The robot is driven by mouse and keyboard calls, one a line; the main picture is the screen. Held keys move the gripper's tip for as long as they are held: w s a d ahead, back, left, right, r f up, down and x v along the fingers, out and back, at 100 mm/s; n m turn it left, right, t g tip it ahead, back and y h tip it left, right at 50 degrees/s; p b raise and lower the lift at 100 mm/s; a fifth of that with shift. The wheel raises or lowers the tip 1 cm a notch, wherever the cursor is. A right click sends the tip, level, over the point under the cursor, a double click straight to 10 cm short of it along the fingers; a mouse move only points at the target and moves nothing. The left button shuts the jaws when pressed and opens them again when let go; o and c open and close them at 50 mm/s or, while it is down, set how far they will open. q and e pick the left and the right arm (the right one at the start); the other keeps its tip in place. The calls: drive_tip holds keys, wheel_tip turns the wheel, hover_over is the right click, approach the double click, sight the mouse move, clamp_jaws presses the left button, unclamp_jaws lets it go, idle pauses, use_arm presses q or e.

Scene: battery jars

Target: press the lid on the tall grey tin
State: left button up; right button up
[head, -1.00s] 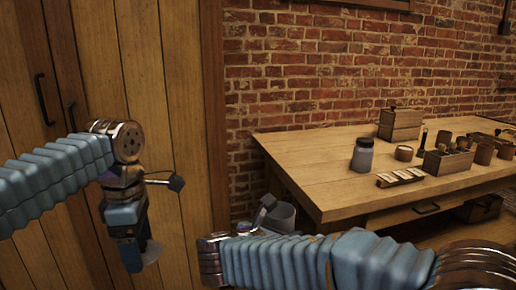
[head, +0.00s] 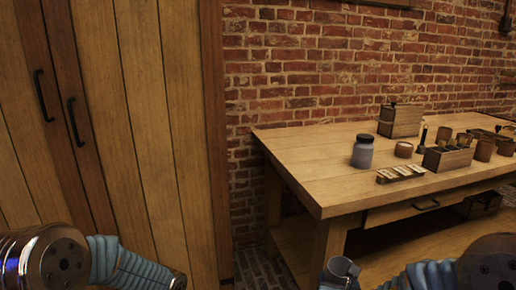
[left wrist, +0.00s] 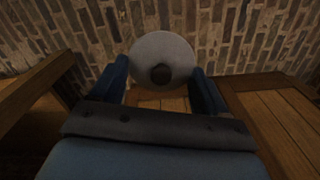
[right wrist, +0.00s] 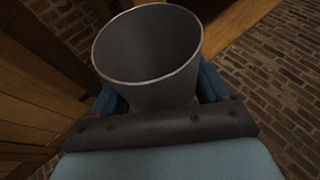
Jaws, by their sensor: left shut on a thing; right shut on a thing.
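The lid (left wrist: 150,48) is a pale grey disc with a dark round knob. In the left wrist view it sits between the two blue fingers of my left gripper (left wrist: 161,78), which is shut on it. The tall grey tin (right wrist: 150,45) shows in the right wrist view with its open, empty mouth towards the camera. My right gripper (right wrist: 158,92) is shut on the tin's side. The lid and tin are apart, each in its own gripper.
A wooden workbench (head: 300,170) stands at the right against a brick wall. On it are a grey jar (head: 362,155), a low round pot (head: 404,150), a tray of labelled cells (head: 400,174) and wooden boxes (head: 400,120). A wooden cupboard (head: 150,130) fills the left.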

idle(0.3)
drive_tip(key=w+a+r, duration=0.1)
drive_tip(key=w+a, duration=0.1)
drive_tip(key=a, duration=0.8)
drive_tip(key=w+a+r, duration=0.1)
drive_tip(key=w+a, duration=0.1)
drive_tip(key=a, duration=0.8)
drive_tip(key=shift+a, duration=0.2)
use_arm(q)
drive_tip(key=shift+r, duration=0.1)
use_arm(e)
drive_tip(key=shift+w, duration=0.1)
use_arm(q)
drive_tip(key=w+d+r+n, duration=0.2)
drive_tip(key=w+d+r, duration=0.1)
drive_tip(key=w+r, duration=0.5)
drive_tip(key=w+d+r+n, duration=0.3)
drive_tip(key=w+d+r, duration=0.1)
drive_tip(key=w+r, duration=0.35)
drive_tip(key=s+d+r+m, duration=0.2)
drive_tip(key=s+d+r, duration=0.2)
drive_tip(key=d+r, duration=0.9)
wheel_tip(320, 180, up, 2)
drive_tip(key=shift+s+r, duration=0.15)
